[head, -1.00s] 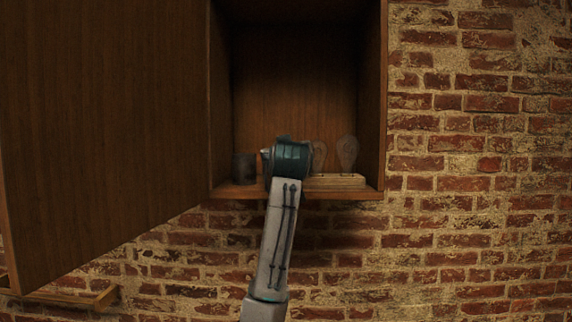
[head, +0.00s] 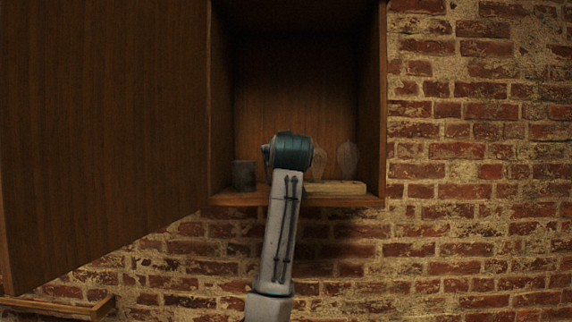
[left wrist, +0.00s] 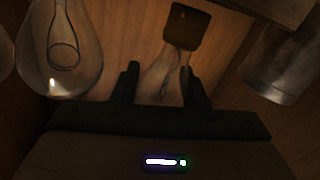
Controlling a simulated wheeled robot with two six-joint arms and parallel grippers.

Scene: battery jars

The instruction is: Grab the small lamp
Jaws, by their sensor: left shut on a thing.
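The small lamp (left wrist: 164,74), a clear glass bulb with a dark cap (left wrist: 182,28), is between the fingers of my left gripper (left wrist: 160,84) in the left wrist view. The gripper is shut on its glass. In the head view my left arm's wrist hides both the gripper and this lamp. A larger glass bulb with a loop inside (left wrist: 60,50) is to the left in the wrist view. Two clear bulbs (head: 347,157) (head: 319,161) stand right of my wrist in the head view. My right gripper is out of view.
The bulbs stand by a pale wooden block (head: 340,188) on the open cabinet's shelf (head: 235,199). A dark jar (head: 244,176) stands left of my wrist and a grey jar shows in the wrist view (left wrist: 283,68). The cabinet door (head: 100,130) hangs open left; the cabinet's right wall (head: 372,100) is close.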

